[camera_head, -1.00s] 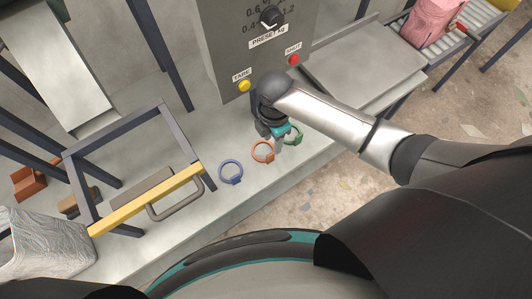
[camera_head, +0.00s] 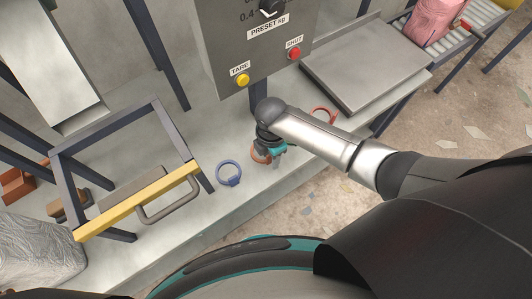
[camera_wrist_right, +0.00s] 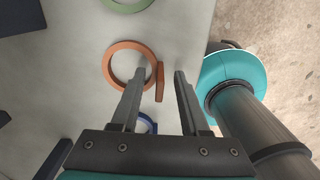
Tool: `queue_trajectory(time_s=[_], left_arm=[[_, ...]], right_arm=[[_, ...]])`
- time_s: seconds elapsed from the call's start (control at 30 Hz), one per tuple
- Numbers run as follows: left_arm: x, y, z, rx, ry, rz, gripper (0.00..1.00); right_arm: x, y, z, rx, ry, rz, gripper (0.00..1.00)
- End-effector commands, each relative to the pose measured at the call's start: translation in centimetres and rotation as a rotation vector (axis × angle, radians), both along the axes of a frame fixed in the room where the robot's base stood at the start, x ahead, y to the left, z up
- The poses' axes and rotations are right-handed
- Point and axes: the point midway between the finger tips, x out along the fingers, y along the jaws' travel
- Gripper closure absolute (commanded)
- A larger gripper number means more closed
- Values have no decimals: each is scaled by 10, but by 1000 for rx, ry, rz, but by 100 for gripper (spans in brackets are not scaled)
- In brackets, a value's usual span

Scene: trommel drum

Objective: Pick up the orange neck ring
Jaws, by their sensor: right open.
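The orange neck ring (camera_head: 258,157) lies on the pale grey bench, partly hidden by my right gripper in the head view. In the right wrist view the orange ring (camera_wrist_right: 116,65) is an open loop with a flat tab (camera_wrist_right: 159,84). My right gripper (camera_wrist_right: 160,74) is open, and the tab appears between its two fingertips. In the head view my right gripper (camera_head: 268,155) is at the ring, pointing down. Whether the fingers touch the tab, I cannot tell. My left gripper is in neither view.
A blue ring (camera_head: 229,173) lies left of the orange one. A green ring (camera_wrist_right: 127,4) shows at the wrist view's top edge. A yellow-barred frame (camera_head: 135,203) stands at left.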

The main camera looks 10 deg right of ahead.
Motion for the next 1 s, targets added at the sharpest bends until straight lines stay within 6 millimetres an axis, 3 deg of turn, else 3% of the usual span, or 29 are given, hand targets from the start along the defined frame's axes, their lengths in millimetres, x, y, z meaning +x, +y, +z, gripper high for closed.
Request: queue_trajectory(time_s=[0.07, 0.4, 1.0], left_arm=[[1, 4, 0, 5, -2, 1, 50], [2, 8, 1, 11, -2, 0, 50], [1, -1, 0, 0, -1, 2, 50]], right_arm=[[0, 0, 1, 0, 0, 0, 62], [0, 0, 1, 0, 0, 0, 100], [0, 0, 1, 0, 0, 0, 100]])
